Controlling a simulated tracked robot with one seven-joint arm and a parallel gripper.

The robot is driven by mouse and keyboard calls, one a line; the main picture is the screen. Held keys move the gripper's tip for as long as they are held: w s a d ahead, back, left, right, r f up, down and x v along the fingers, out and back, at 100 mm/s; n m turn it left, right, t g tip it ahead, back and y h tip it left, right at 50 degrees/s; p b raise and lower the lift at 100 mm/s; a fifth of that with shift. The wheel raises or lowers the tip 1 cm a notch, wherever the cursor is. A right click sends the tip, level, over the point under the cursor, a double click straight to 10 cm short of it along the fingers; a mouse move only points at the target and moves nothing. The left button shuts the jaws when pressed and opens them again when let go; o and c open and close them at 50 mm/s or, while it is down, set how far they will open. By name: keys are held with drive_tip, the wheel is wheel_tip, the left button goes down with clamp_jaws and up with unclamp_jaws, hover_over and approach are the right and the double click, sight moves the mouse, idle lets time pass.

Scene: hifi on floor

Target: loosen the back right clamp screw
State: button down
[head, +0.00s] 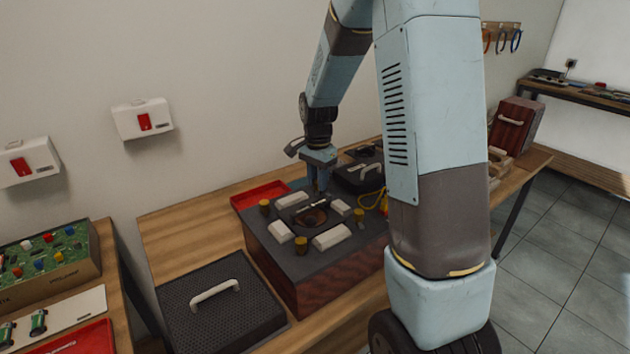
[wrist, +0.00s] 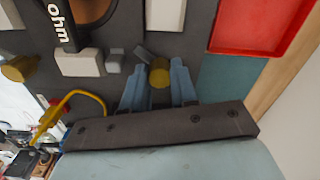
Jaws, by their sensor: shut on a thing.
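The dark-topped wooden box (head: 290,268) stands on the wooden bench, with a round dark part marked "ohm" (wrist: 68,25) in its middle, pale blocks around that part and yellow-brown clamp screws near the corners. My gripper (head: 322,192) points down over the back right of the box top. In the wrist view its two blue fingers are shut on the back right clamp screw (wrist: 160,74), one on each side. In the head view the gripper hides this screw. Other screws show at front left (head: 301,245), back left (head: 264,206) and front right (head: 359,214).
A red tray (head: 260,194) lies behind the box. A black perforated panel with a handle (head: 220,318) lies at the bench's front left. A dark case with a handle (head: 350,182) and a yellow cable (wrist: 72,100) are close on the right. The wall stands behind the bench.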

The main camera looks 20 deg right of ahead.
drive_tip(key=c, duration=1.2)
unclamp_jaws()
drive_tip(key=shift+s+d+f, duration=0.1)
drive_tip(key=shift+s+d, duration=0.05)
drive_tip(key=shift+s, duration=0.1)
drive_tip(key=o, duration=0.3)
drive_tip(key=shift+w, duration=0.1)
wheel_tip(320, 180, up, 14)
drive_tip(key=shift+f, duration=0.1)
